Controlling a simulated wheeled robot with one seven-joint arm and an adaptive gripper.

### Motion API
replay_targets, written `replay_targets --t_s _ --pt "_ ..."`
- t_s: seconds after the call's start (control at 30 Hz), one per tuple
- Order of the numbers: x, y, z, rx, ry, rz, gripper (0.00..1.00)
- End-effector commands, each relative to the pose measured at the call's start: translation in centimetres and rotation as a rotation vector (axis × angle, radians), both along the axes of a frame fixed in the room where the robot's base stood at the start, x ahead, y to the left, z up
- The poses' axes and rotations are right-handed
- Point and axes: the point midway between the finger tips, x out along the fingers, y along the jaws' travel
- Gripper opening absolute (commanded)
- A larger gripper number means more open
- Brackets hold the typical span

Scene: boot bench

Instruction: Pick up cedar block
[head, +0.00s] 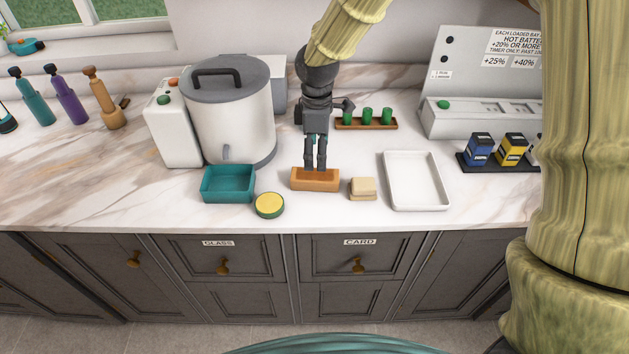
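An orange-brown wooden block-like piece (315,185) with a darker top lies near the front of the marble counter. A small beige block (362,189) lies just to its right. The frame does not settle which of the two is the cedar block. My gripper (316,167) points down over the orange-brown piece, with its fingertips at or just above the top. A narrow gap shows between the fingers. Whether they touch or grip the piece cannot be told.
A teal tray (229,199) and a round yellow-topped tin (269,205) stand to the left. A white tray (442,187) is to the right. A large lidded pot (232,125) stands behind left. A wooden rack of green pieces (366,125) is behind my gripper.

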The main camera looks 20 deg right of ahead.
Motion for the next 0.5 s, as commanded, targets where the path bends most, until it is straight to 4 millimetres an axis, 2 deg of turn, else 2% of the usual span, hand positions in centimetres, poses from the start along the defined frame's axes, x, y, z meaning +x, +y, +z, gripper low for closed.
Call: replay_targets --t_s 0.3,0.5 --pt "0.0 0.0 -3.6 -0.001 0.004 0.0 0.75" --pt "0.0 0.0 -5.0 -0.001 0.001 0.0 0.75"
